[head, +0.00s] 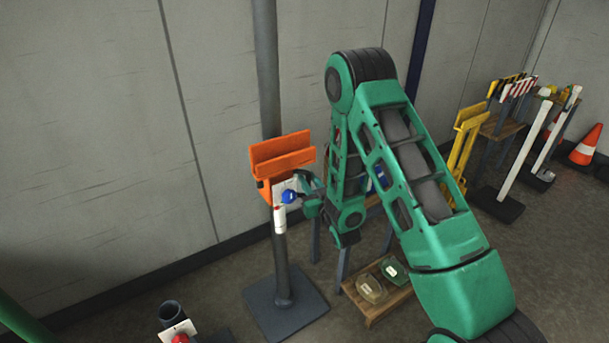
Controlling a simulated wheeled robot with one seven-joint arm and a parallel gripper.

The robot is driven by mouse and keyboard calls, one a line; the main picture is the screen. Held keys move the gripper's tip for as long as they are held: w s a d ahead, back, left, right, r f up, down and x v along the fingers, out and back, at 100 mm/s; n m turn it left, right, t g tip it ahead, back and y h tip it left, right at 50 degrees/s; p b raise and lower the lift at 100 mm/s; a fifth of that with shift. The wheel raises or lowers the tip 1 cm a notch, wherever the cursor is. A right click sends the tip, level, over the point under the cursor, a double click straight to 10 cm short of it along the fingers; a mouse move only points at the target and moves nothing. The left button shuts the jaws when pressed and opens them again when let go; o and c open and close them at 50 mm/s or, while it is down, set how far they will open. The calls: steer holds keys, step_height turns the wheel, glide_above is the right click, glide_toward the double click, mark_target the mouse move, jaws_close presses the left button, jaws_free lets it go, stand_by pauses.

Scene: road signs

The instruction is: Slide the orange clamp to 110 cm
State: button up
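The orange clamp (279,158) is a channel-shaped bracket on an upright grey post (268,70), well above the floor. A white plate with a blue knob (288,197) sits at its lower right. Just below, a white band with a red mark (279,218) is on the post. My green gripper (309,196) is right beside the blue knob, reaching in from the right. Its fingers are small and partly hidden, so I cannot tell whether they touch or grip anything. No readable 110 cm mark shows.
The post stands on a dark square base (286,302). A low wooden stand (378,290) holds two labelled bowls. A short dark tube with a red knob (178,325) is at the lower left. Yellow barriers, white posts and an orange cone (586,145) stand at right. A wall is behind.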

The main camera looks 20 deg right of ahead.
steer(key=shift+w+a, duration=0.2)
steer(key=shift+w, duration=2.05)
